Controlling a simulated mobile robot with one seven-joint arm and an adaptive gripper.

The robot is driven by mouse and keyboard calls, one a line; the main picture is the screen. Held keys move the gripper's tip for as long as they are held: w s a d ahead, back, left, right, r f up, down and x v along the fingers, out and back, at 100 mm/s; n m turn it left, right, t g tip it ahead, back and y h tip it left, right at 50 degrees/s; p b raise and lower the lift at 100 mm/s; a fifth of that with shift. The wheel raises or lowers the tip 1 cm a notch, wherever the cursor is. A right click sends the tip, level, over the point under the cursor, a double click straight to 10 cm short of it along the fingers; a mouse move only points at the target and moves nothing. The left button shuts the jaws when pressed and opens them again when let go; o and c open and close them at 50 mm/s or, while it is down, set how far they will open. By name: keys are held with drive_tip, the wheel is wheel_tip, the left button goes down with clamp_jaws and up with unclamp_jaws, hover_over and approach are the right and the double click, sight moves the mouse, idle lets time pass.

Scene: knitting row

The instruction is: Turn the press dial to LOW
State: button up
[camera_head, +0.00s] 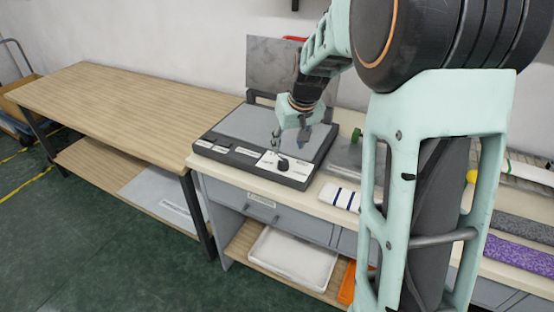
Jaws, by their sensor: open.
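The press (237,119) is a dark box with a grey plate on top and a raised grey lid behind it. It sits at the left end of the workbench. Its dial (283,167) is a small black knob on a white panel at the front edge. The panel's lettering is too small to read, so the dial's setting cannot be told. My gripper (290,147) hangs over the plate, just behind the dial, pointing down. Its fingers are apart and nothing shows between them. I cannot tell how high it is above the plate.
A long wooden table (110,95) with a clear top stands at the left. Right of the press lie a white cloth with dark stripes (340,196) and a small green-handled object (357,136). A white tray (292,255) is on the shelf below. My arm hides the bench's middle.

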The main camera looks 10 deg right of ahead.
sight(283, 161)
drive_tip(key=x, duration=1)
drive_tip(key=shift+f, duration=0.1)
drive_tip(key=c, duration=1.1)
